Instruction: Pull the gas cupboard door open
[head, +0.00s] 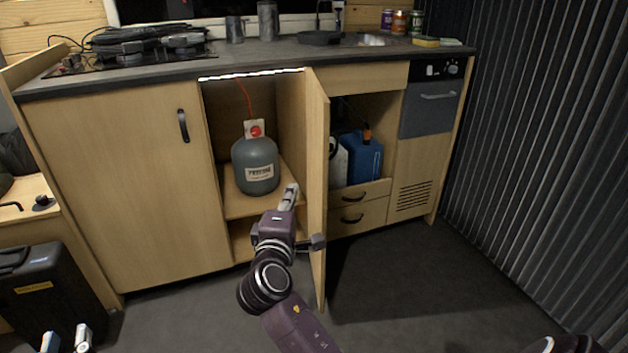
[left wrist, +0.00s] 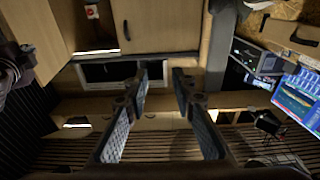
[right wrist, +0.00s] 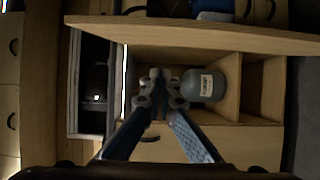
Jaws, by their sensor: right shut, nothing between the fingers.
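The gas cupboard door (head: 317,190) is a pale wood panel swung out from the counter front, seen nearly edge-on in the head view. Behind it the cupboard is open, with a grey gas bottle (head: 255,165) on its shelf; the bottle also shows in the right wrist view (right wrist: 215,85). My right gripper (head: 291,190) is shut and empty in front of the opening, on the inner side of the door, left of the panel. I cannot tell whether my arm touches the door. My left gripper (head: 66,338) is open and empty, low at the left, away from the door.
A closed cupboard door (head: 120,190) stands to the left. A black case (head: 45,295) is on the floor at the left. Blue canister (head: 362,158) and drawers (head: 358,205) lie right of the open door. The floor at right is clear.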

